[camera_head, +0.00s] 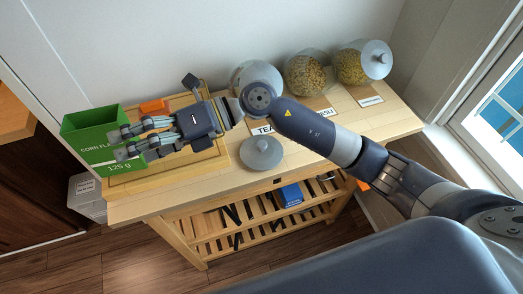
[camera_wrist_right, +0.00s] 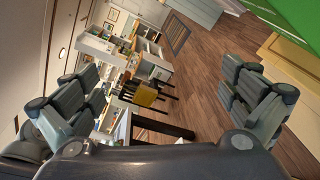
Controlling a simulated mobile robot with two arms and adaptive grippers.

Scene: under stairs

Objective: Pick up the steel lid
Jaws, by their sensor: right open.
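A round grey steel lid (camera_head: 262,152) with a small knob lies on the wooden table near its front edge, in the head view. Another grey lid (camera_head: 376,58) is on the far-right glass jar. My right gripper (camera_head: 122,141) is left of the loose lid, over the wooden board beside the green box, and points left. It is open with nothing between its fingers, which also show in the right wrist view (camera_wrist_right: 158,75). My right forearm passes behind the loose lid and hides part of the jar area. The wrist view does not show the lid. My left gripper is out of view.
The green corn flakes box (camera_head: 90,145) and an orange item (camera_head: 154,106) are near the gripper. Jars of pasta-like contents (camera_head: 305,77) and cereal (camera_head: 352,68) stand at the back of the table (camera_head: 205,193). A slatted shelf is below.

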